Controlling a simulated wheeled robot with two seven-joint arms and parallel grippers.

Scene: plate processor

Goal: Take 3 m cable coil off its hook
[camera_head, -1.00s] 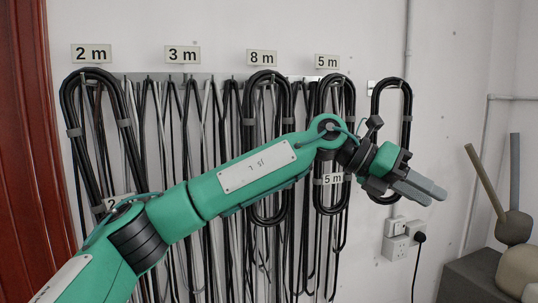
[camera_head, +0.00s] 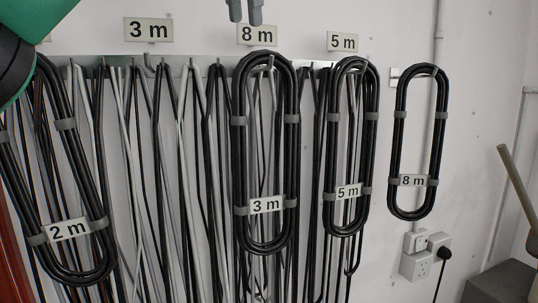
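The coil tagged 3 m (camera_head: 238,155) is a black oblong loop with grey ties. It hangs on a hook under the wall sign reading 8 m (camera_head: 257,35), with its own tag (camera_head: 267,204) low on the loop. Two grey fingertips of my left gripper (camera_head: 245,11) point down from the top edge, above that sign and clear of the coil. A narrow gap shows between them and nothing is held; the rest of the gripper is out of frame. My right gripper is not in view.
A coil tagged 2 m (camera_head: 80,165) hangs tilted at left, a 5 m coil (camera_head: 369,150) right of the 3 m one, and an 8 m coil (camera_head: 398,140) on a separate hook. Loose cables hang from the rail (camera_head: 205,62). Sockets (camera_head: 418,264) sit lower right.

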